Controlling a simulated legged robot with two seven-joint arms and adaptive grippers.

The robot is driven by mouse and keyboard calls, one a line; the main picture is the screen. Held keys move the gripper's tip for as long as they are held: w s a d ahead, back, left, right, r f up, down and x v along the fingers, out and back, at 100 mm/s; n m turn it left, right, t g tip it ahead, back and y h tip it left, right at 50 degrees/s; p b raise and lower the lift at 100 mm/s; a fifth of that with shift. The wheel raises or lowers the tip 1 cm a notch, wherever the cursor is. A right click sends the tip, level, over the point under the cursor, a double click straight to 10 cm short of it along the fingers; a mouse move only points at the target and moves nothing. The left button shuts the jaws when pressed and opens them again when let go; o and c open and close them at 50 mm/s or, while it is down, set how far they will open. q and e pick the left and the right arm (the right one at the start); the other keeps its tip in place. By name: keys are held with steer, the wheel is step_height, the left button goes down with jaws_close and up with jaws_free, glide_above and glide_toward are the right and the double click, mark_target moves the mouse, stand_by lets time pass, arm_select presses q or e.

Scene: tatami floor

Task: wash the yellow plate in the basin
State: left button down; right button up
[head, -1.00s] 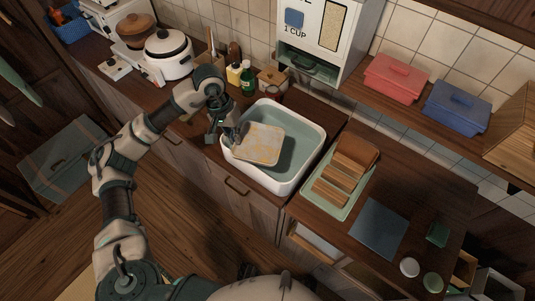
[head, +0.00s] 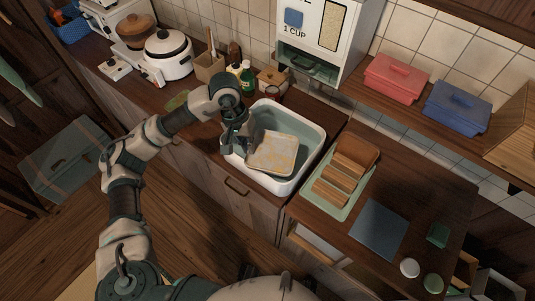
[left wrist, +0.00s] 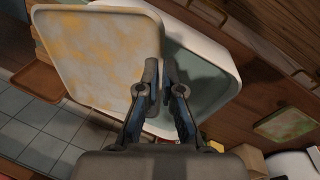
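The yellow plate (head: 272,153) is square and pale, with yellow-orange blotches on its face. It is tilted in the mouth of the white basin (head: 279,187), whose inside looks grey-green. My left gripper (head: 246,142) is at the plate's left edge in the head view. In the left wrist view the gripper (left wrist: 161,82) is shut on the rim of the plate (left wrist: 95,52), with the basin (left wrist: 215,45) behind. I cannot tell whether the plate's lower side touches water or the basin. My right gripper is not in view.
Right of the basin, a green tray (head: 327,205) holds brown boards. A flat blue square (head: 378,228) lies further right. A greenish flat thing (head: 177,101) lies left on the counter.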

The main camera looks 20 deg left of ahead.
arm_select(q)
steer(key=shift+w+a+b, duration=0.3)
steer(key=shift+w+a, duration=0.05)
steer(key=shift+a, duration=0.45)
steer(key=shift+w+a+b, duration=0.3)
steer(key=shift+a+b, duration=0.05)
steer(key=shift+a, duration=0.45)
steer(key=shift+w+a+b, duration=0.3)
steer(key=shift+w+a, duration=0.05)
steer(key=shift+a, duration=0.45)
steer(key=shift+s+d, duration=0.35)
steer(key=shift+d, duration=0.45)
steer(key=shift+s+d, duration=0.3)
steer(key=shift+d, duration=0.55)
steer(key=shift+s+d, duration=0.35)
steer(key=shift+d, duration=0.45)
